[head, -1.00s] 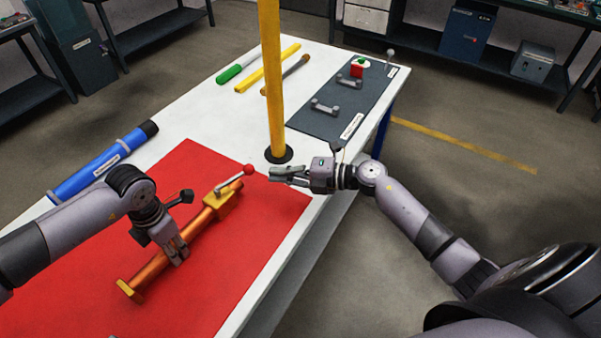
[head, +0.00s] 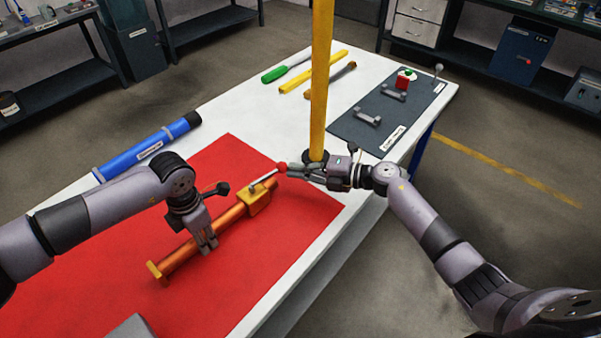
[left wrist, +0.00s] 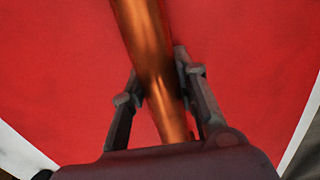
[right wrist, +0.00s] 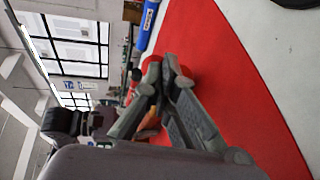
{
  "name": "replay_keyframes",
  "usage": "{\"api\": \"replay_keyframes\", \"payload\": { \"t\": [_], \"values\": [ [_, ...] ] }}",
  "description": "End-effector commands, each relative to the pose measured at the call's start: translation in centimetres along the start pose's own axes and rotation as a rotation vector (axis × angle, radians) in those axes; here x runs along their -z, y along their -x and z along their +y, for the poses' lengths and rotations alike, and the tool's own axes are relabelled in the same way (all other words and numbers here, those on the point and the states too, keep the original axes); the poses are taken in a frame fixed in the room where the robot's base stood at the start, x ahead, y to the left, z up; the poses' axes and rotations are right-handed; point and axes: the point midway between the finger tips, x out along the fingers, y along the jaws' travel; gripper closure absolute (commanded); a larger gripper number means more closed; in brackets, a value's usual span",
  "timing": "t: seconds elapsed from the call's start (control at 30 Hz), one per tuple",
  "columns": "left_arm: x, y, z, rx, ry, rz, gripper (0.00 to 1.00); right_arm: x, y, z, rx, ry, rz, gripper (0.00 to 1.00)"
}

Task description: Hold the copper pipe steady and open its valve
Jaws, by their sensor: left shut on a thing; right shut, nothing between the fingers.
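The copper pipe (head: 180,257) lies along the red mat, with a yellow flange at its near end and a brass-yellow valve body (head: 258,199) at its far end. The valve's grey lever (head: 265,179) slants up to the right and ends in a red knob (head: 282,168). My left gripper (head: 208,246) is shut on the pipe's middle; its fingers flank the pipe in the left wrist view (left wrist: 160,90). My right gripper (head: 288,172) is shut and empty, its tips at the knob. I cannot tell whether they touch it. In the right wrist view its fingers partly hide the valve.
A yellow post (head: 320,85) rises right behind my right gripper. A blue tube (head: 145,150) lies left on the white table. Tools, including a green-handled one (head: 274,75), lie at the back. A dark mat (head: 350,135) with grey handles lies right. The red mat (head: 290,230) is clear beside the pipe.

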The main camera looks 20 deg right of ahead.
Motion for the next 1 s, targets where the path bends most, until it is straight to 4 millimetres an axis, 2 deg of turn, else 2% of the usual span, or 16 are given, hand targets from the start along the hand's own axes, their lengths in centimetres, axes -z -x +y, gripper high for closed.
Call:
{"api": "replay_keyframes", "payload": {
  "t": [0.23,0.63,0.77,1.0],
  "values": [
    [-0.1,0.1,-0.2,0.001,-0.008,-0.002,1.0,-1.0,-1.1,0.2,-0.001,0.007,0.03,1.0],
    [-0.1,0.0,-0.2,0.002,-0.009,-0.002,1.0,-1.1,-0.8,0.2,-0.001,0.007,0.029,1.0],
    [-0.1,0.0,-0.2,0.002,-0.008,-0.002,1.0,-1.4,0.7,0.2,0.002,0.009,0.029,1.0],
    [-0.1,0.0,-0.2,0.002,-0.006,-0.002,1.0,-2.4,6.0,0.1,0.004,0.008,0.029,1.0]
  ]
}}
